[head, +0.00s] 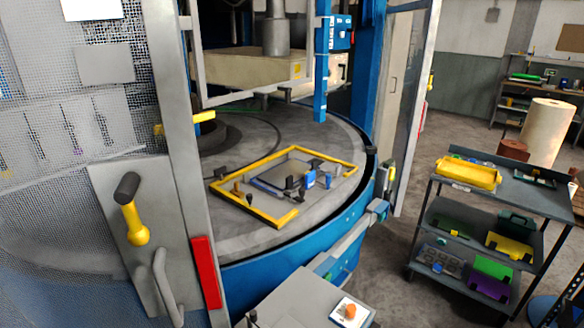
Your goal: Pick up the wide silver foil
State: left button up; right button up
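I cannot make out a wide silver foil in the head view. A yellow-edged rectangular frame (283,186) lies on the grey round table (240,228) of the machine, with small dark and blue fittings in and around it. Grey surfaces show inside the frame, but I cannot tell whether any is foil. Neither of my grippers is in view.
A grey mesh-and-panel guard with a yellow-and-black handle (133,212) fills the left. At right, a shelf cart (525,178) holds a yellow tray (467,173) and coloured boxes. Open floor lies between machine and cart.

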aim_at(276, 176)
jog(key=l+u, duration=0.25)
jog(key=l, duration=0.65)
jog(key=i+l+u, duration=0.15)
jog(key=l, duration=0.25)
jog(key=i+l+u, duration=0.1)
jog(key=l, duration=0.35)
jog(key=i+l+u, duration=0.15)
jog(key=l, duration=0.3)
jog(key=i+l+u, duration=0.15)
jog(key=l, duration=0.3)
jog(key=i+l+u, duration=0.1)
jog(key=l, duration=0.2)
jog(key=i+l+u, duration=0.25)
jog(key=l, duration=0.35)
jog(key=i+l+u, duration=0.1)
jog(key=i+l, duration=0.15)
jog(key=i+l+u, duration=0.15)
jog(key=i, duration=0.25)
jog(key=i+l+u, duration=0.2)
jog(key=i, duration=0.2)
